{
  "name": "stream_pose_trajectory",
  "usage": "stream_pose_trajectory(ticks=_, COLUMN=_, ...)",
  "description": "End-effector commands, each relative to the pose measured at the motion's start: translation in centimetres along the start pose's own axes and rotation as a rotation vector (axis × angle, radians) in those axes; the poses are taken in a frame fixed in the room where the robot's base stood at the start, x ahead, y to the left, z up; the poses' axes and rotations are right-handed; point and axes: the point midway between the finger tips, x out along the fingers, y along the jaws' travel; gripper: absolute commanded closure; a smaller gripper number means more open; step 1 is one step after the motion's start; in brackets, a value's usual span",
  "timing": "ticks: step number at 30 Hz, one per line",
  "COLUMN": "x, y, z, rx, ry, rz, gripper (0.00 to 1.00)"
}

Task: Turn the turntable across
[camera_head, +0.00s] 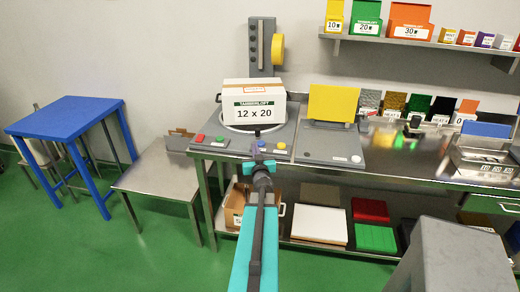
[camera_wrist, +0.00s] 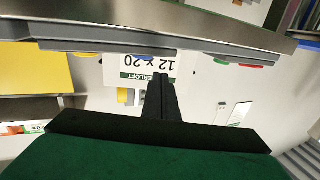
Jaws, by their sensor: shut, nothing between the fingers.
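The turntable (camera_head: 229,128) is a round plate on a grey base at the left end of the steel bench. A white and brown box (camera_head: 255,104) labelled 12 x 20 stands upright on it, its label facing me. My gripper (camera_head: 258,146) is in front of the base's front edge, close to its buttons and apart from the box. In the wrist view, which is upside down, my gripper's dark fingers (camera_wrist: 163,80) are together and empty, and they cover part of the box label (camera_wrist: 140,70). The turntable's plate is mostly hidden by the box.
A grey column with a yellow roll (camera_head: 278,49) stands behind. A yellow panel (camera_head: 333,103) is at right. A blue table (camera_head: 70,113) stands far left.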

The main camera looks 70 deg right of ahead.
Motion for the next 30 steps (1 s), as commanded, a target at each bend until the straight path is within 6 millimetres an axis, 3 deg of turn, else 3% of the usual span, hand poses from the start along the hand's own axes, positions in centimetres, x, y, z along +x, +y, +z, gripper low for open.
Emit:
stream_pose_trajectory(ticks=5, x=0.3, y=-5.4, z=1.3, rx=0.002, ry=-0.015, rz=-0.067, gripper=1.00)
stream_pose_trajectory(ticks=14, x=-1.0, y=-17.9, z=5.3, rx=0.010, ry=-0.066, rz=-0.221, gripper=1.00)
stream_pose_trajectory(ticks=21, x=-4.0, y=-27.8, z=9.5, rx=0.018, ry=-0.131, rz=-0.340, gripper=1.00)
stream_pose_trajectory(ticks=30, x=-9.8, y=-38.4, z=15.7, rx=0.013, ry=-0.255, rz=-0.456, gripper=1.00)
